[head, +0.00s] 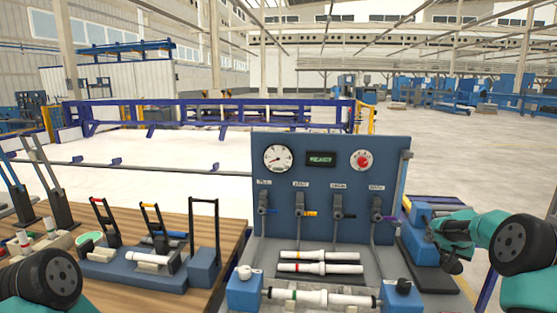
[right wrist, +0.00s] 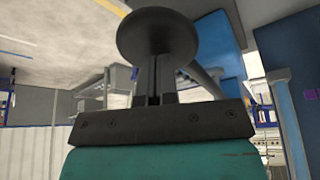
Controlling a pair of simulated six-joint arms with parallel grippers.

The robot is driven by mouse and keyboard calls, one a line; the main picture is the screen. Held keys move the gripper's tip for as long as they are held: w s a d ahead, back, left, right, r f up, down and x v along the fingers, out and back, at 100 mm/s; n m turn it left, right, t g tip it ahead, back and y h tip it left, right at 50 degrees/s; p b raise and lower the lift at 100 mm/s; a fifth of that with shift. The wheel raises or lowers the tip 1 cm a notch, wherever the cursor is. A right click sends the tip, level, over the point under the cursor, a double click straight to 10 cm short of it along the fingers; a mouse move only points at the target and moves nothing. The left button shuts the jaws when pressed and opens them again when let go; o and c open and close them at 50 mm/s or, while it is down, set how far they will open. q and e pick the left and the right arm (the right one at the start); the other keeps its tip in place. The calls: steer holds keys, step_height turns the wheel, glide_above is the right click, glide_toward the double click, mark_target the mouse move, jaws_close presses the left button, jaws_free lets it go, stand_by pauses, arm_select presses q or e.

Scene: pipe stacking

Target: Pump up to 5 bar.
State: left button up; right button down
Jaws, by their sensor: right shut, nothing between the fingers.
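A blue upright panel (head: 330,170) carries a white dial gauge (head: 278,158), a display reading READY (head: 321,159) and a red knob (head: 362,160). The gauge's numbers are too small to read. A blue pump-like unit (head: 420,212) stands right of the panel, partly hidden by my right arm. My right gripper (head: 450,262) is over this unit, shut and empty. In the right wrist view its thin fingers (right wrist: 155,82) are together, with a dark round disc (right wrist: 158,32) at their tips; I cannot tell if they touch. Only part of my left arm shows.
Left, a wooden table (head: 170,292) holds clamps and fixtures.

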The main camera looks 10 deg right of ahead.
steer(key=shift+f, duration=0.7)
step_height(320, 180, up, 10)
steer(key=shift+s+a+f, duration=0.15)
steer(key=shift+s+f, duration=0.1)
steer(key=shift+s, duration=0.1)
steer(key=shift+w+f, duration=0.15)
steer(key=shift+f, duration=2.25)
steer(key=shift+w+f, duration=0.15)
steer(key=shift+f, duration=2.2)
step_height(320, 180, up, 10)
steer(key=shift+s+f, duration=0.2)
steer(key=shift+s, duration=0.15)
